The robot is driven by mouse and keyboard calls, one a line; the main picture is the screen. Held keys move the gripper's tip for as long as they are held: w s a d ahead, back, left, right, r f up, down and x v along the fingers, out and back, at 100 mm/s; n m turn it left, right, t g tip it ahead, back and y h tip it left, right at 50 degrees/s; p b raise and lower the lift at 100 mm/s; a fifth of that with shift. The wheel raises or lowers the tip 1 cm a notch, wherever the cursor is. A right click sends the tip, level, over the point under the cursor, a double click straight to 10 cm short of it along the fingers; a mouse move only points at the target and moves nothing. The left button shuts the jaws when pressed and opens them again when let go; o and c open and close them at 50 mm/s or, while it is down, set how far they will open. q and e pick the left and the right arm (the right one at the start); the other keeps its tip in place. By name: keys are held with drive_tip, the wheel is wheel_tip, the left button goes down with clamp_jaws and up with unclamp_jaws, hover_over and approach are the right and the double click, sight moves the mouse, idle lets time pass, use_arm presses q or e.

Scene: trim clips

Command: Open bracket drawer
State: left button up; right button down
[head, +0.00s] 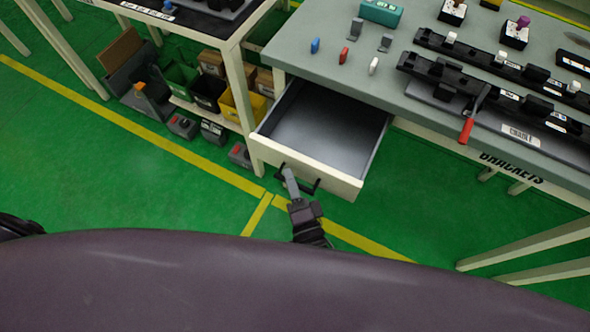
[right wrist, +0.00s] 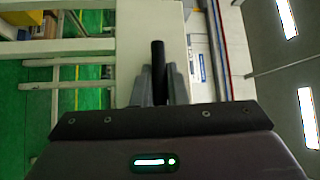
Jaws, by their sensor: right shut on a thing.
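The bracket drawer (head: 322,128) is pulled out from under the grey workbench, and its grey inside is bare where I see it. Its cream front (head: 330,186) carries a dark bar handle (head: 314,187). My right gripper (head: 288,174) is at that handle and shut on it. In the right wrist view the dark handle (right wrist: 158,70) stands between the two grey fingers, in front of the cream drawer front (right wrist: 148,35). My left gripper does not show in the head view; only a dark part of me is at the left edge.
The workbench (head: 330,62) holds several small clips, black rails and a red-handled tool (head: 468,128). Left of the drawer stand a table leg (head: 241,105) and a low shelf with bins, including a yellow bin (head: 236,108). Green floor in front is clear.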

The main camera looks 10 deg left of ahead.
drive_tip(key=c, duration=1.5)
unclamp_jaws()
drive_tip(key=shift+o, duration=0.2)
drive_tip(key=b+v, duration=0.1)
drive_tip(key=v, duration=0.7)
drive_tip(key=shift+w, duration=0.1)
